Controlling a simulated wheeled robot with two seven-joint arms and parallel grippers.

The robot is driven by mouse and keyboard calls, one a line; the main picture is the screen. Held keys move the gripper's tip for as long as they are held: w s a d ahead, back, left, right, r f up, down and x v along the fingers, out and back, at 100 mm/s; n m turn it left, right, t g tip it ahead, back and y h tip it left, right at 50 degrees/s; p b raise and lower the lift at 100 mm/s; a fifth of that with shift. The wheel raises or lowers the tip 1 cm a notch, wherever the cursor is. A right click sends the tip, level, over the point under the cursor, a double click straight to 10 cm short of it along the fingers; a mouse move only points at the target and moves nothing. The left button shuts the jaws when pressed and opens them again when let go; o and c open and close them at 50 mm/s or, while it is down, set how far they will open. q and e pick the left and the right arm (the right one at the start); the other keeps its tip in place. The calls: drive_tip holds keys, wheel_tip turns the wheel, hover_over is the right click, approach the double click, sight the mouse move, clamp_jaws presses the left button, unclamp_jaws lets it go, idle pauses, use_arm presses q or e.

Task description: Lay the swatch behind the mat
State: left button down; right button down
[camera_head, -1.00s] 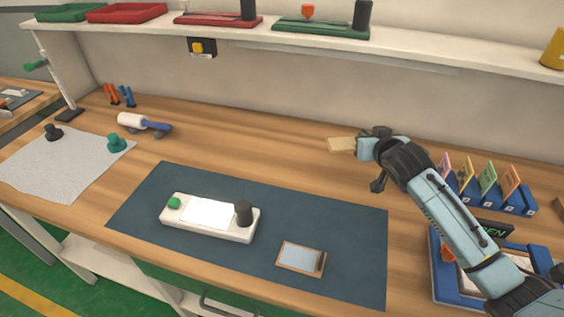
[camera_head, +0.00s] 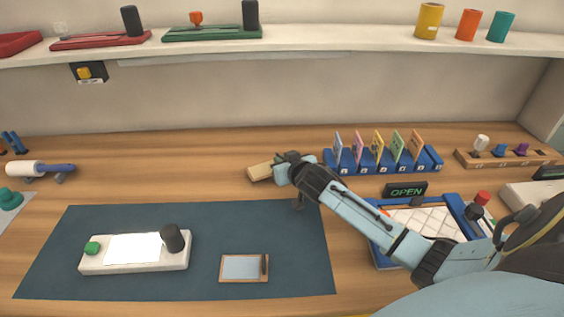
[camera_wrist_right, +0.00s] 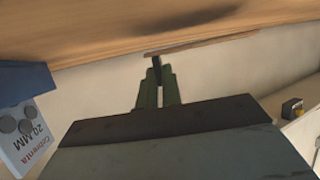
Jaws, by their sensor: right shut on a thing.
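The swatch (camera_head: 260,170) is a small pale tan piece, held at the tip of my right gripper (camera_head: 280,164) in the head view. It shows just behind the back edge of the dark blue mat (camera_head: 215,215). In the right wrist view the swatch (camera_wrist_right: 205,43) appears edge-on as a thin brown strip, with the green fingers (camera_wrist_right: 157,68) shut on its edge. A shadow lies on the wood beside it, and the swatch seems slightly off the table. My left gripper is not in view.
On the mat are a white device (camera_head: 135,252) with a dark knob and a small framed panel (camera_head: 244,267). A blue rack of coloured cards (camera_head: 385,160) stands right of the gripper, and a blue tray (camera_head: 425,222) lies under my arm. Wood behind the mat's left part is clear.

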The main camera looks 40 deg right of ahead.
drive_tip(key=shift+r, duration=0.1)
drive_tip(key=shift+f, duration=0.6)
drive_tip(key=c, duration=1.6)
unclamp_jaws()
drive_tip(key=shift+r, duration=0.65)
drive_tip(key=p+v, duration=0.1)
drive_tip(key=v, duration=1.1)
drive_tip(key=shift+p, duration=0.4)
